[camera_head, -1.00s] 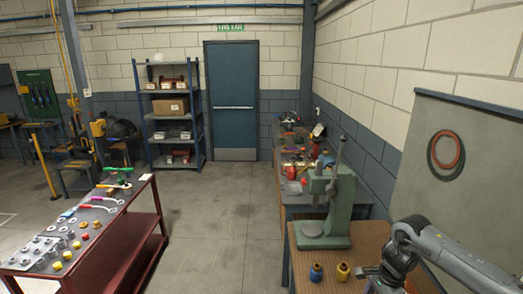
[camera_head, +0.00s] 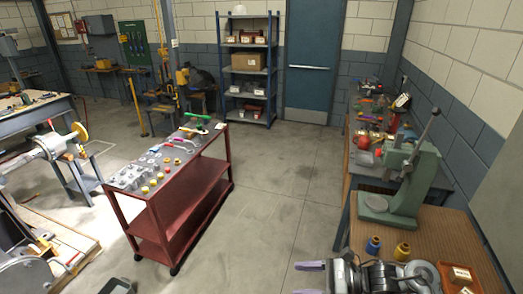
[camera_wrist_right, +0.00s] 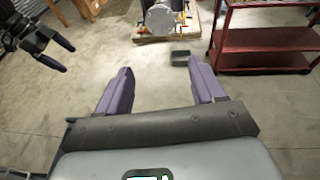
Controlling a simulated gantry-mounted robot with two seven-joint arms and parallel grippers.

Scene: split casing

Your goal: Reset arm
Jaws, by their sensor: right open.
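My right gripper (camera_head: 308,278) is at the bottom of the head view, to the left of the wooden bench (camera_head: 455,235), with its purple fingers pointing left. In the right wrist view its two fingers (camera_wrist_right: 161,88) stand wide apart with nothing between them. A dark gripper with purple-grey fingers, which looks like my left one (camera_wrist_right: 58,53), shows at the upper left of the right wrist view. My left arm does not show in the head view.
The green press (camera_head: 405,185) stands on the bench, with a blue spool (camera_head: 373,245) and a yellow spool (camera_head: 402,251) near my right arm. A red cart (camera_head: 180,210) with tools and small parts stands left of centre. Bare floor lies between cart and bench.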

